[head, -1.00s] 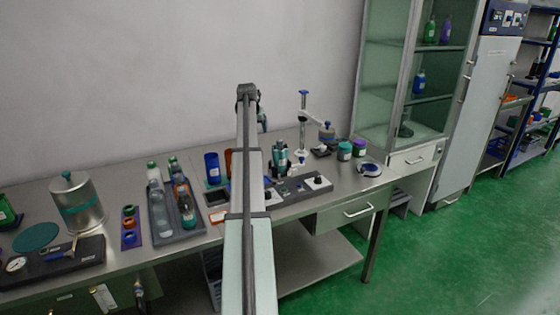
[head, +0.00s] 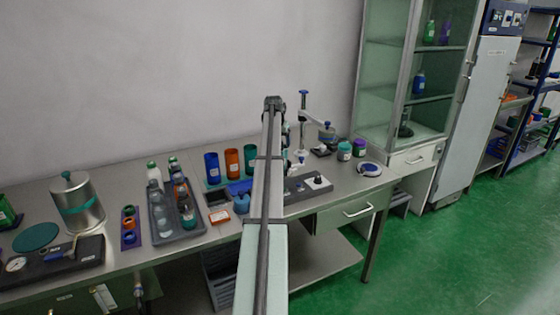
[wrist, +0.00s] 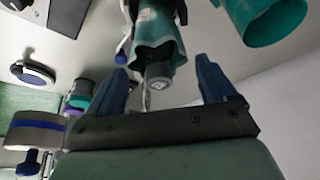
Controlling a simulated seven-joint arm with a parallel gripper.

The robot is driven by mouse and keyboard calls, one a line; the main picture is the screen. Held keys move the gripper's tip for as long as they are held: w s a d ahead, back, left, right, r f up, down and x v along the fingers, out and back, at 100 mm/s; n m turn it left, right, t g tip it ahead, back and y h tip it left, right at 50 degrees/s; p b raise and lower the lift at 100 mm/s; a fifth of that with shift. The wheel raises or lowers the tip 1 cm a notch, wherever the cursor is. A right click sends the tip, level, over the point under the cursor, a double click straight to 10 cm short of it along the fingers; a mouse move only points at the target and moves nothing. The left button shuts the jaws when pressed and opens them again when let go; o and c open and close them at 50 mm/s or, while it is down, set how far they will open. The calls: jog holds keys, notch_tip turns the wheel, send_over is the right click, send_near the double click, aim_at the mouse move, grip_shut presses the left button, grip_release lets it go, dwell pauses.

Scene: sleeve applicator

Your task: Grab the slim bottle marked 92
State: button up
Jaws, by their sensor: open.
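In the wrist view, a slim bottle with a grey cap (wrist: 158,74) shows between the two blue fingers of my gripper (wrist: 161,67). A teal sleeve or body (wrist: 156,40) surrounds it behind the cap, and a pale label lies farther along. A small mark on the cap is too small to read surely. The fingers are apart, with visible gaps on both sides of the cap. In the head view my arm hides this bottle and most of my gripper.
The grey applicator base (head: 312,188) stands right of my arm. Blue (head: 212,168), orange (head: 233,163) and teal (head: 251,158) cylinders stand to its left. A grey tray (head: 163,235) holds several bottles. The teal cylinder also looms near the right finger in the wrist view (wrist: 275,22).

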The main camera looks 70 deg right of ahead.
jog(key=shift+x, duration=2.9)
jog(key=shift+s, duration=0.1)
grip_shut()
